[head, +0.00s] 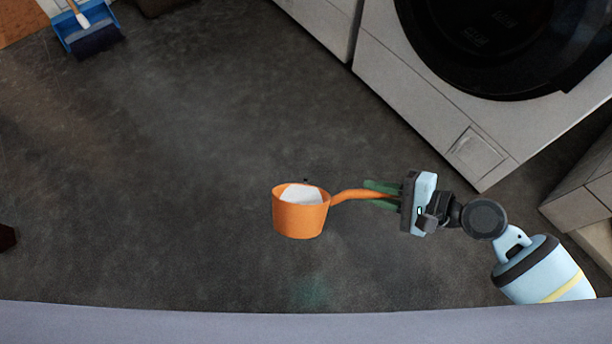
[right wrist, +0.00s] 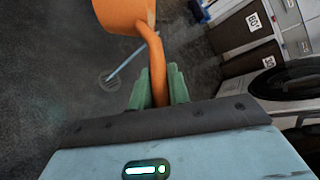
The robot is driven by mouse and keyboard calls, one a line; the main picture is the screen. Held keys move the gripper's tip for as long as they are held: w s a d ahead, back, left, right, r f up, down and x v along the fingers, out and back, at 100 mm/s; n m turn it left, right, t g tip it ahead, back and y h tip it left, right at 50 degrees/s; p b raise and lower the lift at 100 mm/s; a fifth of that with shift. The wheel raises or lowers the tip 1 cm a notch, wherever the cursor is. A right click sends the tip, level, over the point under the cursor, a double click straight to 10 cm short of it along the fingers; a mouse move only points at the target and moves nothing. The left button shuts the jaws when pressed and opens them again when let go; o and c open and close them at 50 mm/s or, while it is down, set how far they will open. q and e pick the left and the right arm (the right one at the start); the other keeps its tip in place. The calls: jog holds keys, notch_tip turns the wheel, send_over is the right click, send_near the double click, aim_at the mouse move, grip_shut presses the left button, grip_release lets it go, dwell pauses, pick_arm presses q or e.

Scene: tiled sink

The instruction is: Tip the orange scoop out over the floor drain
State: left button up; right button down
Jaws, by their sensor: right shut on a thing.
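The orange scoop (head: 300,218) is held above the dark floor, its opening facing up and its cup roughly level. Something white (head: 303,195) shows inside it. My right gripper (head: 368,195) is shut on the scoop's handle, with the cup to its left. In the right wrist view the scoop (right wrist: 122,14) is at the top, its handle running down between the green fingers of my right gripper (right wrist: 157,80). I cannot make out the drain in the head view. My left gripper is out of view.
A white front-loading washer (head: 430,95) stands at the upper right. A blue dustpan (head: 88,28) with a brush lies at the upper left. The floor around the scoop is mostly clear.

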jog(key=shift+w+r+m+g, duration=0.15)
jog(key=shift+w+m+g, duration=0.15)
jog(key=shift+m+g, duration=0.1)
dwell(0.4)
jog(key=shift+w+p, duration=0.2)
jog(key=shift+p, duration=0.1)
dwell(0.3)
